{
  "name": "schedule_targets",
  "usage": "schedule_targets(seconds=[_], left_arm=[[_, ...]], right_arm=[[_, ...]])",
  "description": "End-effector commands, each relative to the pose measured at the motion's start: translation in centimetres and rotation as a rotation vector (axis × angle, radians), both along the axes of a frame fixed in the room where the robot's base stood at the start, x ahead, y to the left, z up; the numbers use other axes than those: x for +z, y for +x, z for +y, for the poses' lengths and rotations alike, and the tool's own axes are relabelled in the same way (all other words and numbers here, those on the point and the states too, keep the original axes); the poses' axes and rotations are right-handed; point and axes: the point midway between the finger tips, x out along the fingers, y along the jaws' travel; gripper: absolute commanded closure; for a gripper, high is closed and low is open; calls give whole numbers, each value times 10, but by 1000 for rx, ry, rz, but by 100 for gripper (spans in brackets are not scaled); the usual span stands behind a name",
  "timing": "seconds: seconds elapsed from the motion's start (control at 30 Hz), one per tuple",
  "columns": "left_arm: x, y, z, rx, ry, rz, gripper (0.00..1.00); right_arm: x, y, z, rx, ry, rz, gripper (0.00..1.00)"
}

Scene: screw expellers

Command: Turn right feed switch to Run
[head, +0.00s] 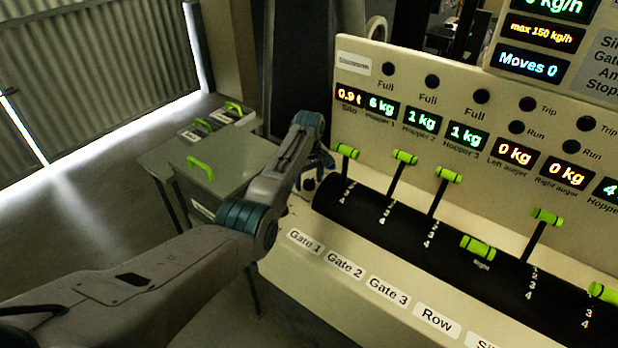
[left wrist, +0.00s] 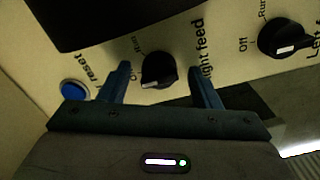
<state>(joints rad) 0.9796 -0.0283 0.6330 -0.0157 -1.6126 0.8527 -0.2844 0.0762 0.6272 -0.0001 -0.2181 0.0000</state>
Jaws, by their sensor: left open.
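The right feed switch (left wrist: 158,70) is a black round knob with a white mark on its lower left edge in the left wrist view. Labels "Off" and "Run" stand beside it, and its name label is partly hidden by a finger. I cannot tell surely which label the mark points to. My left gripper (left wrist: 161,86) is open, with one finger on each side of the knob; contact cannot be seen. In the head view my left gripper (head: 318,163) is at the left end of the control panel, and I cannot make out the switch there.
The left feed switch (left wrist: 287,38) is right of the knob, and a blue reset button (left wrist: 73,90) is at left. A black drum (head: 420,238) with green-handled levers (head: 404,157) lies along the panel. A grey bin (head: 217,165) stands to the left.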

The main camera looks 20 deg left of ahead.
Motion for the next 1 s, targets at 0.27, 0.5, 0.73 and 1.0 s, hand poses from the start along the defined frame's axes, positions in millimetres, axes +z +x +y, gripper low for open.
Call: schedule_targets(seconds=[0.27,0.5,0.73,1.0], left_arm=[[0,0,0,0,0,0,56],[0,0,0,0,0,0,87],[1,0,0,-32,1,1,87],[3,0,0,-184,0,0,87]], right_arm=[[-1,-27,-5,1,-6,35,56],[-1,-24,-6,1,-6,33,56],[2,-17,-6,2,-6,23,56],[11,-17,-4,1,-4,22,56]])
